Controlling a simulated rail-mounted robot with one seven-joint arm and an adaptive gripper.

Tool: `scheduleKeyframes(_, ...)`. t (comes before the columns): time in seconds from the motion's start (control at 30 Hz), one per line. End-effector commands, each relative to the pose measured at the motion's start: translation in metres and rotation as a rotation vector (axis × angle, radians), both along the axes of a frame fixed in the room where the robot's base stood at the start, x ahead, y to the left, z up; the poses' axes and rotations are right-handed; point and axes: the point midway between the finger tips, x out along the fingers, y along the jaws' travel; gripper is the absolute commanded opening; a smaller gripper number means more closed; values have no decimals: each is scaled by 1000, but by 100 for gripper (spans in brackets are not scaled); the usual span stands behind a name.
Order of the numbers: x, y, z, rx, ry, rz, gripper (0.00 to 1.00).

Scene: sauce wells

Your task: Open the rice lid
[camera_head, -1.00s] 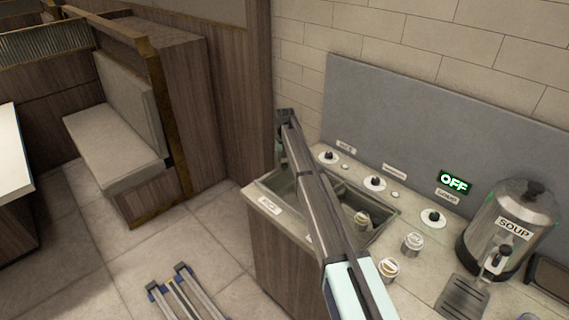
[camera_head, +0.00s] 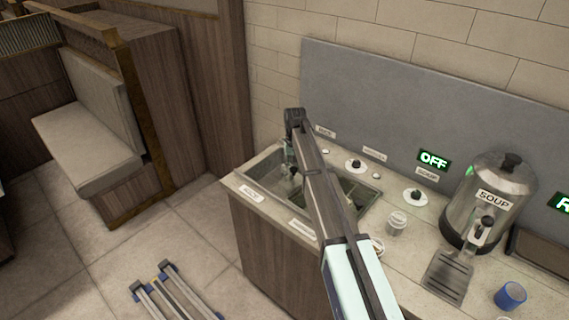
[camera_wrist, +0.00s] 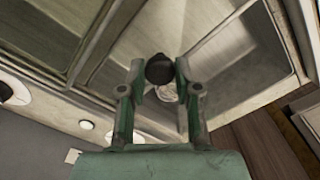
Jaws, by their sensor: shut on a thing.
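My gripper (camera_wrist: 160,82) is over the left part of the basin. In the wrist view its two green fingers are closed on the sides of a round black knob (camera_wrist: 160,68). A small pale, glossy piece shows under the knob; I cannot tell whether the lid is seated or raised. In the head view the gripper (camera_head: 288,162) hangs down over the left compartment, partly behind my arm. The front counter label at the left, the rice label (camera_head: 253,193), stands before that compartment.
Two white discs with black knobs (camera_head: 356,165) (camera_head: 415,195) sit along the back counter. A small jar (camera_head: 397,222), a soup pot (camera_head: 492,200) and a blue cup (camera_head: 510,296) stand to the right. A grey back panel (camera_head: 400,100) rises behind.

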Motion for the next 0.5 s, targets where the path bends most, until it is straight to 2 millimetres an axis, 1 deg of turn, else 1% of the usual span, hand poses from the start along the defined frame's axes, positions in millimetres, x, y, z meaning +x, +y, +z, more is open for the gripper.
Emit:
scheduleKeyframes(0.03, -4, -3, -1, 0, 1, 0, 0)
scheduleKeyframes(0.1, -5, -5, 0, 0, 2, 0, 0)
scheduleKeyframes(0.4, -4, -5, 0, 0, 2, 1, 0)
scheduleKeyframes(0.43, -4, -5, 0, 0, 2, 1, 36)
scheduleKeyframes(0.5, -4, -5, 0, 0, 2, 1, 57)
